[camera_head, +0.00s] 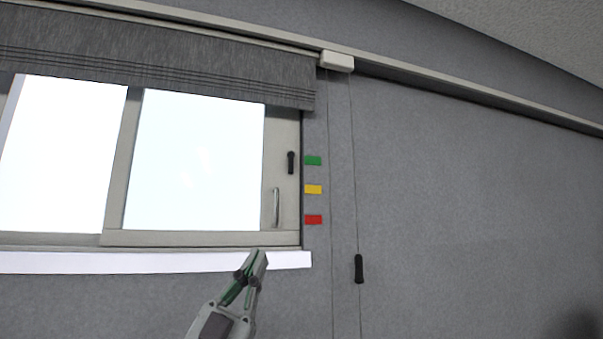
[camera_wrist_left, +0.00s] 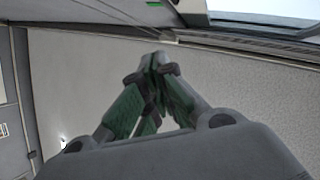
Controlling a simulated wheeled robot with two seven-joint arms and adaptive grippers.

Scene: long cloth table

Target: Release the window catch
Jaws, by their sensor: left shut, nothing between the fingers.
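The window (camera_head: 195,160) is a sliding one with a pale frame and two bright panes. A small black catch (camera_head: 291,162) stands upright on the right stile of its right sash. A curved metal pull handle (camera_head: 276,207) sits below the catch, slightly left. My left gripper (camera_head: 257,257) is in front of the white sill, below the handle and catch and apart from both. Its fingers are together and empty. The left wrist view also shows the shut fingertips (camera_wrist_left: 157,64), with nothing between them. My right gripper is in neither view.
A grey blind (camera_head: 160,55) covers the window's top. Green (camera_head: 313,160), yellow (camera_head: 313,189) and red (camera_head: 313,219) tags are on the wall right of the frame. A cord with a black weight (camera_head: 359,268) hangs further right. The white sill (camera_head: 150,261) juts below the window.

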